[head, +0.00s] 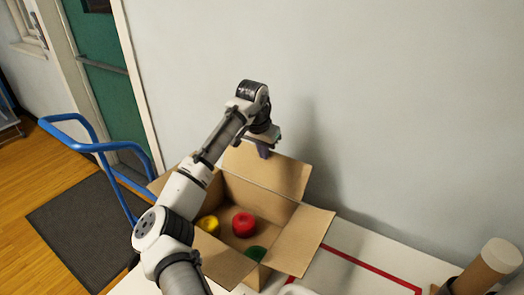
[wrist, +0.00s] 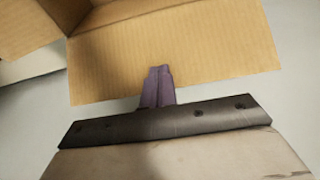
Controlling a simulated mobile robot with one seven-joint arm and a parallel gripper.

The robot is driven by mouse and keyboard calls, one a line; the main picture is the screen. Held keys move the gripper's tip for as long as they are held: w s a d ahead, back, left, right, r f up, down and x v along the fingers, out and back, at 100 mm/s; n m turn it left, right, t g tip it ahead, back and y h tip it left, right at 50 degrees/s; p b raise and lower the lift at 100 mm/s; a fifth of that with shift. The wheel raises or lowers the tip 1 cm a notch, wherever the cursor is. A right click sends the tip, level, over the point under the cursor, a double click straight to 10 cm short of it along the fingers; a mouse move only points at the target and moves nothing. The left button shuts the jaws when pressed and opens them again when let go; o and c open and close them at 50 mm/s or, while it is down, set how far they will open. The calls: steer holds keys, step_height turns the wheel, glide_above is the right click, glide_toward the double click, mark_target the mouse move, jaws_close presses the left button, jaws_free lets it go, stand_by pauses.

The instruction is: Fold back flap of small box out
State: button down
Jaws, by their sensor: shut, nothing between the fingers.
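The small box (head: 283,211) is an open brown cardboard box on the white table. Its back flap (head: 285,178) rises from the back rim toward the wall, tilted up; it also fills much of the wrist view (wrist: 200,50). The right flap (head: 303,240) and front flap (head: 225,262) slope outward. The left flap is mostly hidden behind my arm. My gripper (head: 263,153) is shut and empty at the back flap's upper edge. In the wrist view its purple fingertips (wrist: 160,70) overlap the flap near its free edge; whether they touch it I cannot tell.
A red roll (head: 243,225), a yellow roll (head: 208,225) and a green roll (head: 256,253) lie inside the box. The wall (head: 400,120) stands close behind. Red tape (head: 375,270) marks the table. Cardboard tubes (head: 485,265) stand at the right; a blue rail (head: 95,147) is left.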

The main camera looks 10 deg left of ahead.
steer(key=shift+w, duration=0.1)
steer(key=shift+w+d+f+p, duration=0.3)
steer(key=shift+w+p, duration=0.1)
steer(key=shift+w, duration=0.25)
steer(key=shift+w+d, duration=0.1)
steer(key=shift+w, duration=0.05)
steer(key=shift+w+d+f+p, duration=0.2)
steer(key=shift+w+f+p, duration=0.15)
steer(key=shift+w, duration=0.25)
steer(key=shift+w+d+f+p, duration=0.15)
steer(key=shift+w+p, duration=0.05)
steer(key=shift+w, duration=0.2)
steer(key=shift+w+d+f+p, duration=0.1)
steer(key=shift+w+d+p, duration=0.1)
steer(key=shift+w, duration=0.15)
steer(key=shift+w+d+f+p, duration=0.25)
steer(key=shift+w+f+p, duration=0.1)
steer(key=shift+w, duration=0.35)
